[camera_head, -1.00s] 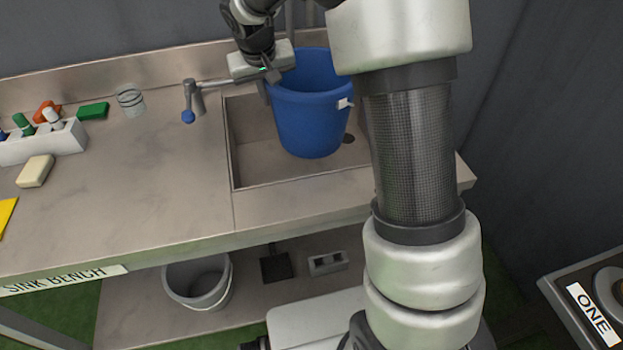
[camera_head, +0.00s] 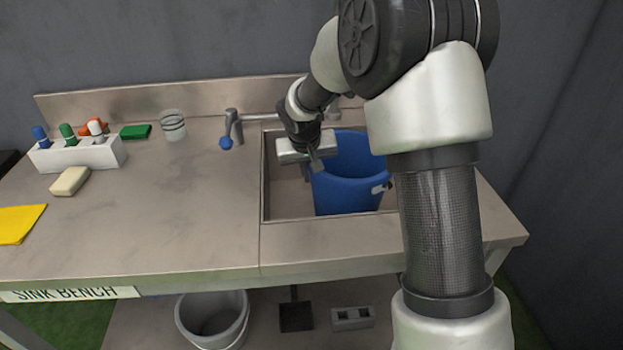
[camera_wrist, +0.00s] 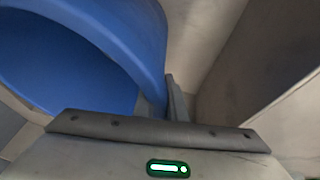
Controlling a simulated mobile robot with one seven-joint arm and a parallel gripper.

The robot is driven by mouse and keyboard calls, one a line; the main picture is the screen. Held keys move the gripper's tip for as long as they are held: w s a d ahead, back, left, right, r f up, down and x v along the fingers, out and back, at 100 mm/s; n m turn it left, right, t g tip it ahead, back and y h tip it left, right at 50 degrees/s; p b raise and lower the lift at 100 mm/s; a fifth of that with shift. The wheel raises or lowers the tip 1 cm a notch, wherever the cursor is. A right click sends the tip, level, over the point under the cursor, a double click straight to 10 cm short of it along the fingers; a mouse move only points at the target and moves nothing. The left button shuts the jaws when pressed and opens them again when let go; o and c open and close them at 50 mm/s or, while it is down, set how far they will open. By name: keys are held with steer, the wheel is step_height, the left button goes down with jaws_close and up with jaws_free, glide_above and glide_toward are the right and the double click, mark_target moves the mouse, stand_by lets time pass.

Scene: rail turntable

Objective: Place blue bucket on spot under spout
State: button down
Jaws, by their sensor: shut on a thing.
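The blue bucket (camera_head: 345,185) is in the sink basin (camera_head: 283,205), upright or nearly so. Whether its base touches the basin floor is hidden by the basin's front edge. My gripper (camera_head: 316,160) is shut on the bucket's left rim. The wrist view also shows the blue bucket (camera_wrist: 120,40), with its wall at my gripper (camera_wrist: 172,105). The spout (camera_head: 262,116) runs right from the blue-handled tap (camera_head: 233,127), behind my wrist. Its far end and the spot under it are not clear to see.
A white rack with several coloured bottles (camera_head: 78,155), a soap bar (camera_head: 70,181), a green sponge (camera_head: 136,131), a glass (camera_head: 173,125) and a yellow cloth (camera_head: 20,222) are on the bench left of the sink. A grey bucket (camera_head: 213,318) stands on the lower shelf.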

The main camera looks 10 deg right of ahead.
steer(key=shift+f, duration=0.25)
steer(key=shift+f, duration=0.25)
steer(key=c, duration=1.8)
jaws_free()
steer(key=shift+r, duration=0.1)
